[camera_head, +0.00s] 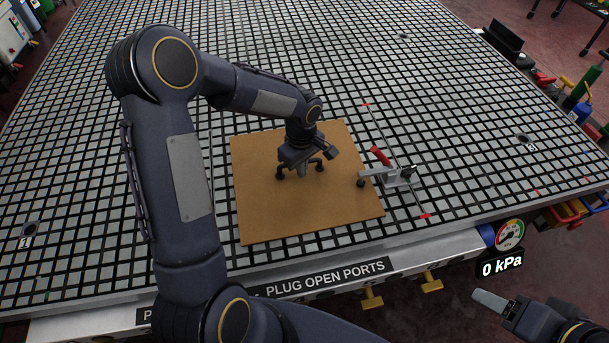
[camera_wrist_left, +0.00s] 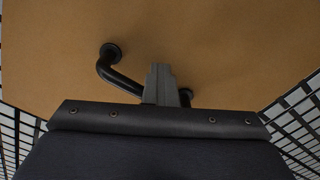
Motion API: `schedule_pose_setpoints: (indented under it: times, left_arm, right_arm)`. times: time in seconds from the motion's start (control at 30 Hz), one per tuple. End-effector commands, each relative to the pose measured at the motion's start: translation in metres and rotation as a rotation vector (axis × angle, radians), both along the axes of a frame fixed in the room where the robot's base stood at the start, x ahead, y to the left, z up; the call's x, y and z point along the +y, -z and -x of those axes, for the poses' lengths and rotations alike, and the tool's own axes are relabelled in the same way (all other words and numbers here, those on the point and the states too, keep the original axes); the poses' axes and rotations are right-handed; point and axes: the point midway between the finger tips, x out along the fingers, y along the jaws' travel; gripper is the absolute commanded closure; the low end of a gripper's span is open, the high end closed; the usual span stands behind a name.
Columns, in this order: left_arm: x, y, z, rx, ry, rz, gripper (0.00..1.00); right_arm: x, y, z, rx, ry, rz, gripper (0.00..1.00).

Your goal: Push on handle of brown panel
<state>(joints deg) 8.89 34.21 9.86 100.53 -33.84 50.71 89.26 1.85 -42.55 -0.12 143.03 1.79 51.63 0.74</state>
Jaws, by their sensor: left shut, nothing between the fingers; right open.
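The brown panel (camera_head: 265,215) lies flat on the grid table, under my left arm. It fills much of the left wrist view (camera_wrist_left: 220,40). Its black handle (camera_head: 319,164) stands up from the panel and also shows in the left wrist view (camera_wrist_left: 118,77), partly covered by my gripper. My left gripper (camera_head: 301,172) is shut and empty, pointing down at the handle's bar. In the left wrist view its fingers (camera_wrist_left: 161,85) overlap the handle; I cannot tell whether they touch it. My right gripper (camera_head: 495,305) is at the lower right, beyond the table's front edge, open and away from the panel.
A toggle clamp (camera_head: 388,174) with a red grip stands at the panel's right edge, its black tip near the panel. A thin rod with red ends lies beside it. A gauge (camera_head: 510,235) and a 0 kPa display (camera_head: 501,264) sit at the table's front right. Yellow valves (camera_head: 371,298) hang below the front edge.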

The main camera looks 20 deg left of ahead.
Motion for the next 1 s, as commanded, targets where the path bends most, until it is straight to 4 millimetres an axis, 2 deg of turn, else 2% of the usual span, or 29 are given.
schedule_pose_setpoints:
  times: [0.03,1.0]
  left_arm:
    - [0.005,-0.0002,-0.0033,-0.011,-0.007,-0.007,1.0]
    - [0.0035,0.0003,-0.0019,-0.006,-0.005,-0.005,1.0]
  right_arm:
    - [0.0,0.0017,0.0,0.0,0.0,0.0,0.36]
    - [0.0,0.009,0.0,0.0,0.0,0.0,0.36]
